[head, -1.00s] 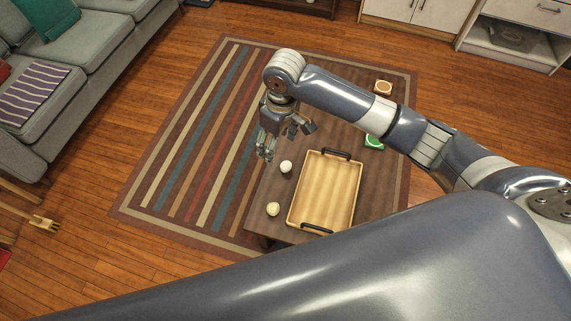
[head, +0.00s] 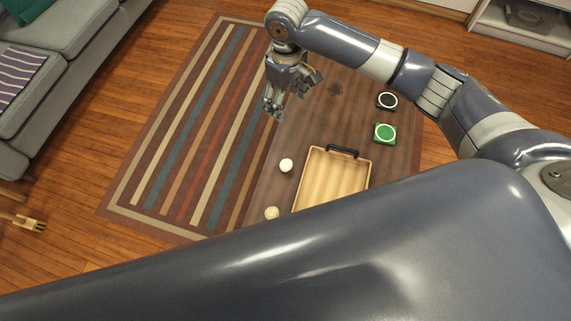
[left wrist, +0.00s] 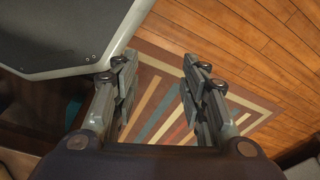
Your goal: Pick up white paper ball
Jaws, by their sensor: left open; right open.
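The white paper ball (head: 286,165) lies on the dark wooden table (head: 316,128), left of the tray, in the head view. A cream ball (head: 271,213) lies nearer on the table; my own body partly borders it. My right gripper (head: 273,110) is open and empty, above the ball in the picture and apart from it, near the table's left edge. My left gripper (left wrist: 155,68) is open and empty in the left wrist view, with floor and striped rug beyond its fingers. No ball shows in that view.
A wooden tray (head: 331,185) with dark handles stands right of the white ball. A green-and-white coaster (head: 385,133) and a black-and-white one (head: 387,101) lie at the table's right. A striped rug (head: 180,140) and grey sofa (head: 60,75) are at left.

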